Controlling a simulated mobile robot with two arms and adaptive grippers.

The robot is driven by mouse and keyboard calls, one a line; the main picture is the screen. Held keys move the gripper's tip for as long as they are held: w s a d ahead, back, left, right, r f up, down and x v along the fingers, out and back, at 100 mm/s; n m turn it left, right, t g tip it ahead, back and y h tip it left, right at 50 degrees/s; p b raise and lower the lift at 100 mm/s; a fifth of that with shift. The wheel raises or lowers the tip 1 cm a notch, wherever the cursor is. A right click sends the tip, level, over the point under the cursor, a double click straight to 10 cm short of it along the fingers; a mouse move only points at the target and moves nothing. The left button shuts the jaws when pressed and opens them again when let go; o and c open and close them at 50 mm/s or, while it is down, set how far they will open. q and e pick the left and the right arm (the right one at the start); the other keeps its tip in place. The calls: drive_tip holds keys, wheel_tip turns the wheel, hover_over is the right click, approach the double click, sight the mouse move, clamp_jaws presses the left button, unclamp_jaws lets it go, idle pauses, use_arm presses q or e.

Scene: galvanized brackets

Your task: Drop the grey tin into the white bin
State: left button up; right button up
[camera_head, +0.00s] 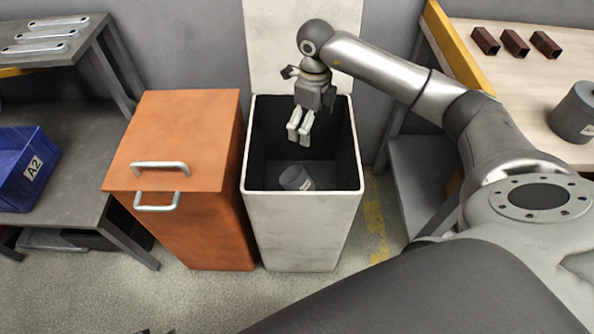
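The white bin (303,222) stands open on the floor in the middle, its tall pale lid raised against the wall behind it. A grey tin (297,178) with a pale label lies tilted inside the bin, low down. My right gripper (299,135) hangs over the bin's opening, pointing down, above the tin and apart from it. Its two pale fingers show a narrow gap with nothing between them. A second grey tin (574,115), larger in the picture, stands on the right-hand table. My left gripper is not in view.
An orange bin (195,225) with a shut lid and metal handles stands just left of the white bin. The right table (540,75) holds several brown square tubes (515,43). A grey bench (75,180) at left carries a blue A2 crate (18,165) and metal brackets (48,36).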

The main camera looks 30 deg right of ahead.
wheel_tip(320, 180, up, 10)
idle(0.3)
idle(0.3)
